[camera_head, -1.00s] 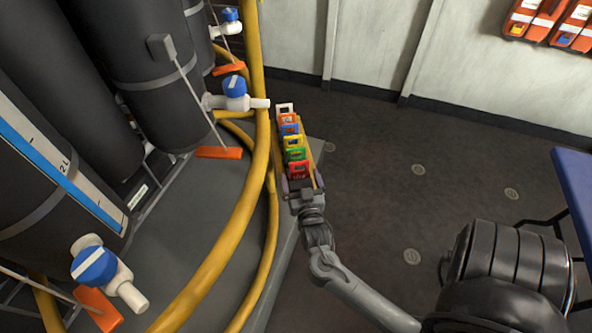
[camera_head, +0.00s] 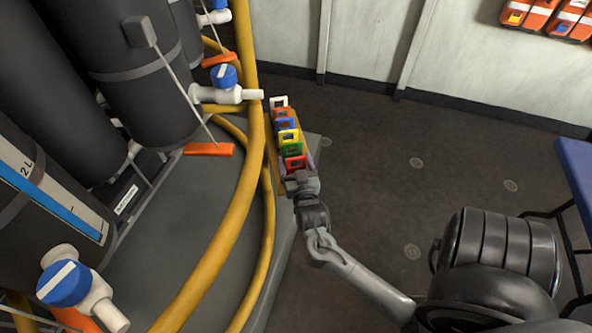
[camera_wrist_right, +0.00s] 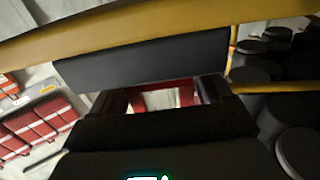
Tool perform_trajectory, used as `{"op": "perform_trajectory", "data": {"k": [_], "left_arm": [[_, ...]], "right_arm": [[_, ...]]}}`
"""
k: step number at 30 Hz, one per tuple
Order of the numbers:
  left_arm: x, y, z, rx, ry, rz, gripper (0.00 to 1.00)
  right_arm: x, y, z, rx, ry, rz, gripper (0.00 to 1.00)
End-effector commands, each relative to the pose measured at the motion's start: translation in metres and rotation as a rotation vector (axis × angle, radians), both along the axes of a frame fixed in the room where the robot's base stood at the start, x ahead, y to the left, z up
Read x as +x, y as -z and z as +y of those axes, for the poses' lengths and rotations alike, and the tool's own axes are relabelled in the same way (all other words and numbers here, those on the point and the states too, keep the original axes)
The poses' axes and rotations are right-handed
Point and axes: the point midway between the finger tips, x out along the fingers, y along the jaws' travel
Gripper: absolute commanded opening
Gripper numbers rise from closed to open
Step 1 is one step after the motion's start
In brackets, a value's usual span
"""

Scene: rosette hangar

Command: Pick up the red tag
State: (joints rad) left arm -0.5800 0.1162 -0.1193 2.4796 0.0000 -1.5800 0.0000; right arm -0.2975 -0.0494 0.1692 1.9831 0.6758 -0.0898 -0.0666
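The red tag (camera_head: 295,162) is a small upright square frame with a hole, at the near end of a row of coloured tags. My right gripper (camera_head: 294,168) is right at it, with a finger on either side, open. The right wrist view shows the red tag (camera_wrist_right: 118,103) in the gap between the two dark fingers, partly hidden by them. I cannot tell whether the fingers touch it. My left gripper is not in view.
A yellow pipe (camera_head: 258,130) runs just left of the row. Dark tanks (camera_head: 140,90) with blue-handled valves stand farther left. Floor to the right is open.

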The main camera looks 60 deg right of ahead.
Motion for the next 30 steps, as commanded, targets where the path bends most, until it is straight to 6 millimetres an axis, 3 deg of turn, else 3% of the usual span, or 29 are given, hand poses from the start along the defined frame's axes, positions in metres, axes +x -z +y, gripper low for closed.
{"op": "perform_trajectory", "data": {"k": [1, 7, 20, 30], "left_arm": [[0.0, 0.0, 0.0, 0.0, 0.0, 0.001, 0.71], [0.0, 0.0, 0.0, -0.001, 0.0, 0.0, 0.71], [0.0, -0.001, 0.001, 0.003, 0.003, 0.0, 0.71], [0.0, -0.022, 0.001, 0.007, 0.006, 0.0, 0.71]], "right_arm": [[0.0, 0.0, 0.0, -0.001, 0.0, -0.001, 0.7], [0.0, 0.0, 0.0, -0.001, 0.0, -0.001, 0.41], [0.0, -0.003, 0.0, -0.002, 0.0, -0.001, 0.41], [0.0, -0.033, -0.001, -0.001, 0.001, -0.003, 0.41]]}}
